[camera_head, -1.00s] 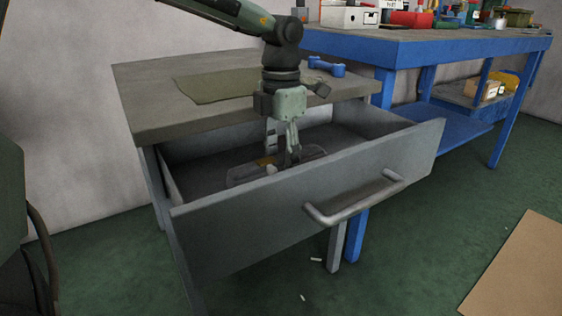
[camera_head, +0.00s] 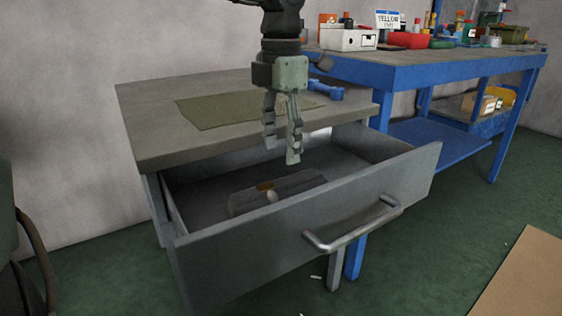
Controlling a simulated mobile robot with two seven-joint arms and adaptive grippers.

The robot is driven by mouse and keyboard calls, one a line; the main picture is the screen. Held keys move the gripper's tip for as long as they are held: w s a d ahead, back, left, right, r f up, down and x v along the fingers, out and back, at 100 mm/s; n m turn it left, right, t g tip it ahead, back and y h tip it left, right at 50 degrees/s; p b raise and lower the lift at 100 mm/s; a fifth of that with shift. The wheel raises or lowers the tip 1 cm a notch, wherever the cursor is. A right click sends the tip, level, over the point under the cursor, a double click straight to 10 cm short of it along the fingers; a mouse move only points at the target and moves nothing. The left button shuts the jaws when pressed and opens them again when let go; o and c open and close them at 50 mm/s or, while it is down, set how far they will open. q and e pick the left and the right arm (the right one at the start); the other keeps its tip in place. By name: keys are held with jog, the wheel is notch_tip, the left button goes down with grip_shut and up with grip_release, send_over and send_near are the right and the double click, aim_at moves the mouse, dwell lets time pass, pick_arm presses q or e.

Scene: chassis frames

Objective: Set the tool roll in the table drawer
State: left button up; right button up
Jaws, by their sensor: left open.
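The tool roll (camera_head: 298,184) appears to be the long grey bundle with a tan band, lying on the floor of the open table drawer (camera_head: 385,185). A small pale round spot shows on its near side. The drawer is pulled out from the grey table (camera_head: 150,113). My left gripper (camera_head: 281,153) is open and empty, pointing down above the drawer and apart from the roll. The drawer's front panel hides part of its floor. My right gripper is not in view.
An olive mat (camera_head: 215,110) and a blue tool-like object (camera_head: 327,91) lie on the tabletop. A blue workbench (camera_head: 420,68) stands behind to the right, with a white box (camera_head: 348,39) and other goods on it. A brown sheet (camera_head: 525,280) lies on the green floor.

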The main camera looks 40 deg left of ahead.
pick_arm(q)
jog(key=shift+r, duration=1.3)
